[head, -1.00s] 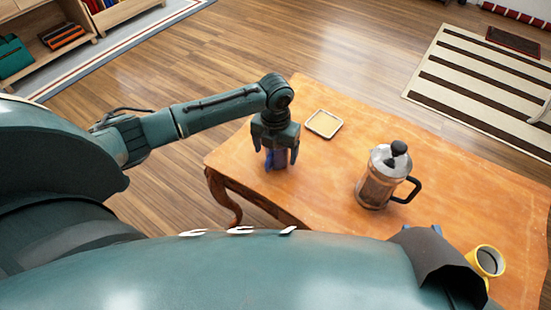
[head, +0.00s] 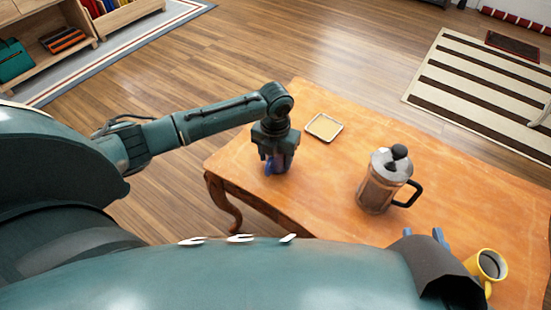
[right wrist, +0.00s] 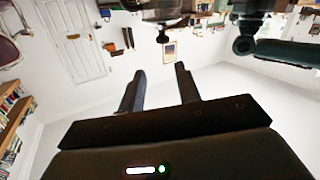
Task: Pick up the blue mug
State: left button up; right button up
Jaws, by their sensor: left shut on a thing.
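The blue mug (head: 282,166) is on the left part of the wooden table, mostly hidden by my left gripper (head: 277,164). That gripper points down from above and is shut on the mug, with its fingers on either side. I see no clear gap between the mug and the table.
A French press (head: 376,192) stands near the middle of the table (head: 330,185). A small square tray (head: 324,127) lies behind the mug. A yellow mug (head: 489,266) with dark contents stands at the near right, close to my right gripper. The table's right part is clear.

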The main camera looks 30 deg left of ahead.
pick_arm(q)
jog(key=shift+c, duration=1.1)
